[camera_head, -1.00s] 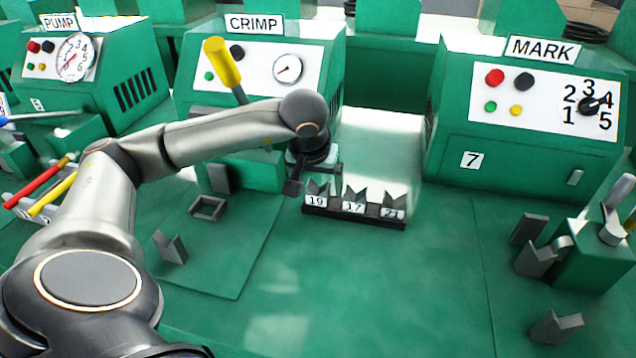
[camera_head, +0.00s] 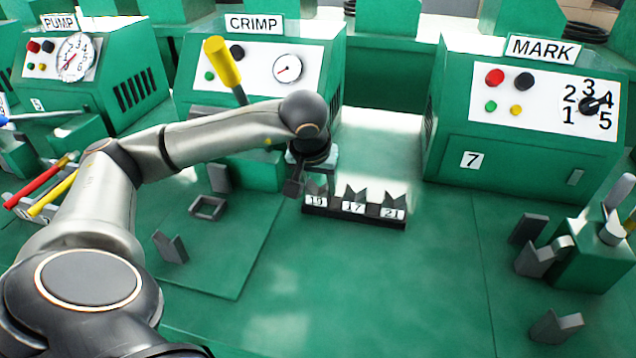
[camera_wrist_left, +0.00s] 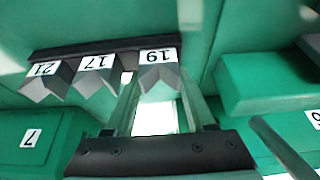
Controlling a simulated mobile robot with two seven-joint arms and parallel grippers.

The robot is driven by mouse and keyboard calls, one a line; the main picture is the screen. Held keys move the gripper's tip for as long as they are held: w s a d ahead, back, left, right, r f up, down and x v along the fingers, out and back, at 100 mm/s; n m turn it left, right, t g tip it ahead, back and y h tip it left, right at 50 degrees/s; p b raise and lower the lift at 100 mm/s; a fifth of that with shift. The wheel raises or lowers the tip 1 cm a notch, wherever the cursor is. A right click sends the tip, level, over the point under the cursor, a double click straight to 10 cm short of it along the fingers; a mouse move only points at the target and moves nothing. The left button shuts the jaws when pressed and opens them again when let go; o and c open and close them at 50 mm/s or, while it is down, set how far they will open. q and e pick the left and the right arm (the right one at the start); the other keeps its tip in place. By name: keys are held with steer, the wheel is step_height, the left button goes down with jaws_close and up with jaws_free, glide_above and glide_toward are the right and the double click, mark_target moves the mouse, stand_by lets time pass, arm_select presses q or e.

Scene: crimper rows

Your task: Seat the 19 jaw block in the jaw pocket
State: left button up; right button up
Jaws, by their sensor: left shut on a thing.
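The 19 jaw block (camera_wrist_left: 160,78) is a dark grey notched block with a white 19 label. It is at one end of the black rack (camera_head: 355,216), beside the 17 (camera_head: 354,194) and 21 (camera_head: 393,198) blocks. My left gripper (camera_head: 316,186) is shut on the 19 block, its fingers on either side of it in the left wrist view. The block still appears to be in its rack place. A grey square frame (camera_head: 207,208), seemingly the jaw pocket, lies on the green mat before the CRIMP machine, empty. My right gripper is out of view.
The CRIMP machine (camera_head: 262,60) with a yellow-handled lever (camera_head: 222,63) stands behind the frame. A grey upright block (camera_head: 219,178) and a notched grey piece (camera_head: 170,247) flank the frame. The MARK machine (camera_head: 530,115) is at right. The front table middle is clear.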

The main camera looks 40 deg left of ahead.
arm_select(q)
jaws_close()
steer(key=shift+r, duration=0.2)
